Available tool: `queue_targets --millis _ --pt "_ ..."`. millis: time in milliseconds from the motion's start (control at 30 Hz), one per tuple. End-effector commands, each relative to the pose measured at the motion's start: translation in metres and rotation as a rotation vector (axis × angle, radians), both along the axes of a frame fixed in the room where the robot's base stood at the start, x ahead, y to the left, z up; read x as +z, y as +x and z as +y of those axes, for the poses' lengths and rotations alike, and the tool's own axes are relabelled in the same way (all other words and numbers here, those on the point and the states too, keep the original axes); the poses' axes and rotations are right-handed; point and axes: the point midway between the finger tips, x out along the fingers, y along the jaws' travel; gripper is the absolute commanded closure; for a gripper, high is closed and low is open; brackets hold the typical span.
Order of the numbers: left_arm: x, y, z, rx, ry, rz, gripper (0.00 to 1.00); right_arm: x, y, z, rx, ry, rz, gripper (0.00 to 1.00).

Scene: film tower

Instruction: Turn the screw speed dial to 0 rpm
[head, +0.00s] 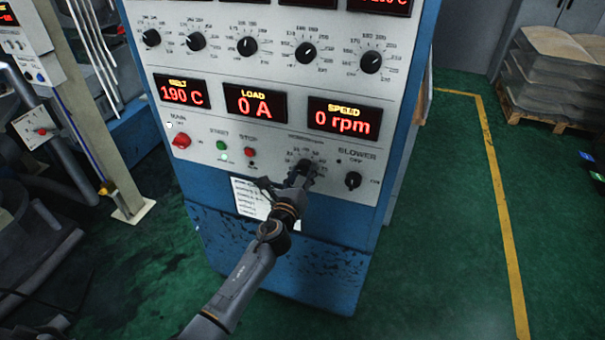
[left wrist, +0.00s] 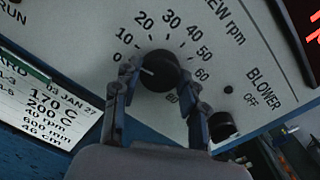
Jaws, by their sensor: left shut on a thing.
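The screw speed dial (left wrist: 160,70) is a round black knob with a white pointer line. In the left wrist view its pointer aims left, close to the 0 mark. My left gripper (left wrist: 159,78) is shut on the dial, one finger on each side of it. In the head view my left gripper (head: 299,176) reaches the lower panel and mostly hides the dial. The red speed display (head: 344,119) reads 0 rpm. My right gripper is not in view.
The blower knob (head: 353,181) sits just right of the dial, close to a finger in the left wrist view. The load display (head: 255,104) reads 0 A. A red main switch (head: 181,141) and start and stop buttons are to the left. Green floor lies right of the cabinet.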

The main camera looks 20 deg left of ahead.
Motion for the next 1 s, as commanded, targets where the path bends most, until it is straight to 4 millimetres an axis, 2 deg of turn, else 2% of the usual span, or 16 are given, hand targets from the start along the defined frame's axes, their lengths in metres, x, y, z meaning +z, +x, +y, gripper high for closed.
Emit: queue_targets --millis 200,500,1000 --pt "-0.0004 -0.0002 -0.0003 -0.001 -0.146 0.006 0.89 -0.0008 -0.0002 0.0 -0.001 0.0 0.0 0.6" --pt "0.0 -0.0002 -0.0004 0.0 -0.273 0.01 0.89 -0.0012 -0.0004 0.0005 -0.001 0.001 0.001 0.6" --pt "0.0001 -0.0002 -0.0004 -0.001 -0.304 0.011 0.89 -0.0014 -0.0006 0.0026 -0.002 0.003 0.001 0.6"
